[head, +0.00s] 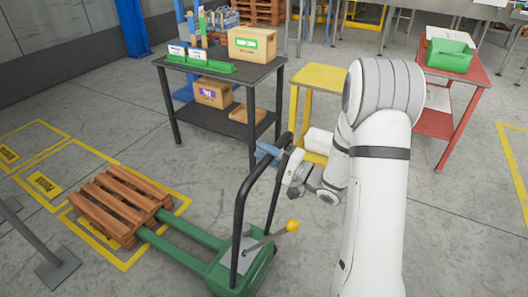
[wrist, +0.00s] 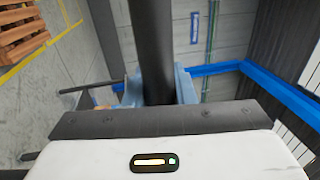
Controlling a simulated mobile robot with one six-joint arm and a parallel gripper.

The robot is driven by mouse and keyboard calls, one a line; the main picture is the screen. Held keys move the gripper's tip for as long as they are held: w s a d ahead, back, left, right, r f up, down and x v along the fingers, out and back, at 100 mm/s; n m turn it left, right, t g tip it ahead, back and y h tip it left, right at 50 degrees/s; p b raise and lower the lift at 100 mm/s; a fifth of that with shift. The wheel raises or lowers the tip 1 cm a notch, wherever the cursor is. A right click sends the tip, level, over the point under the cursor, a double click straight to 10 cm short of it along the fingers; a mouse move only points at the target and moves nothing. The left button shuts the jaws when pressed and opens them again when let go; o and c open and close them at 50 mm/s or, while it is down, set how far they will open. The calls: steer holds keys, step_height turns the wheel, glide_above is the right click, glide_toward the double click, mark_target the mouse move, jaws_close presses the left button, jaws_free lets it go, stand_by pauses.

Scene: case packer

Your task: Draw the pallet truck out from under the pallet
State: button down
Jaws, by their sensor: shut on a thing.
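The green pallet truck (head: 240,268) stands in the lower middle of the head view. Its two green forks (head: 172,249) run left to the wooden pallet (head: 122,203), and their far ends are hidden beneath it. The pallet also shows at the upper left of the wrist view (wrist: 20,30). The truck's black loop handle (head: 239,205) rises upright from its body. My gripper (head: 269,152) has its blue fingers closed around the top of this handle. In the wrist view the dark handle bar (wrist: 150,45) passes between the fingers (wrist: 156,88).
A dark table (head: 225,75) with boxes stands behind the truck. A yellow stand (head: 320,77) and a red table (head: 465,85) with a green bin (head: 449,56) are farther right. A grey post foot (head: 57,268) is at lower left. Yellow floor lines surround the pallet.

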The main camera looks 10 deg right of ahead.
steer(key=shift+w+a+r, duration=0.1)
steer(key=shift+r, duration=0.05)
steer(key=c, duration=1.2)
jaws_free()
steer(key=shift+c, duration=0.2)
steer(key=v, duration=0.8)
steer(key=shift+b, duration=0.35)
steer(key=shift+a, duration=0.1)
